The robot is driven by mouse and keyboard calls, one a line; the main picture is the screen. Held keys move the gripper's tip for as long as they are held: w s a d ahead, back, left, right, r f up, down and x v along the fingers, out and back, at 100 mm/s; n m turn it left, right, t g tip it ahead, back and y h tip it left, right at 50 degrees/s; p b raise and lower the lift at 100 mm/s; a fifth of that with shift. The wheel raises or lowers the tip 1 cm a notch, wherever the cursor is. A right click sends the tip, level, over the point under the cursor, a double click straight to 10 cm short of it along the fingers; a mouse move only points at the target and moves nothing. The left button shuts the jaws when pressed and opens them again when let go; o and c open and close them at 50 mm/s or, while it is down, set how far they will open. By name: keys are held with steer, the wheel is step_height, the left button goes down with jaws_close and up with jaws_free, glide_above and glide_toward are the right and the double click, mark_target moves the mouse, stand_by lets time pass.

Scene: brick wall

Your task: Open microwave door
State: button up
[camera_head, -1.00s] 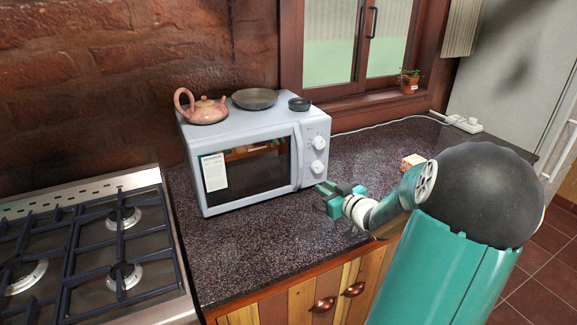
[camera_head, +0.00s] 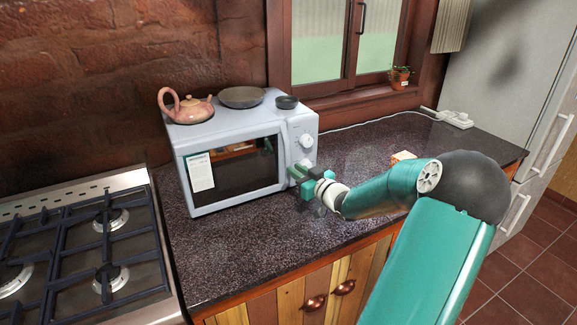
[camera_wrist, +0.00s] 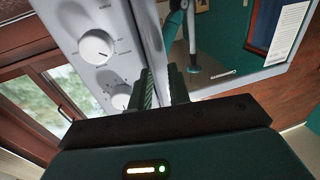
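The white microwave (camera_head: 225,130) stands on the dark counter with its door (camera_head: 235,168) closed. The door has a dark window and a white label; its pale handle runs along the right edge, next to the knobs. My gripper (camera_head: 293,174) is at the lower part of this edge, at the handle. In the wrist view the two green fingers (camera_wrist: 162,88) are a short way apart, pointing at the door edge (camera_wrist: 150,35) between knobs and window. The handle seems to lie between them, but I cannot tell whether they press on it.
A pink teapot (camera_head: 188,108), a shallow pan (camera_head: 242,97) and a small dark bowl (camera_head: 287,102) sit on the microwave. A gas stove (camera_head: 85,250) is at left. A small box (camera_head: 402,157) lies behind my arm; the counter front is clear.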

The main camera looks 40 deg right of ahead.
steer(key=shift+w+d, duration=0.2)
steer(key=shift+w, duration=1.95)
jaws_close()
steer(key=shift+s, duration=0.15)
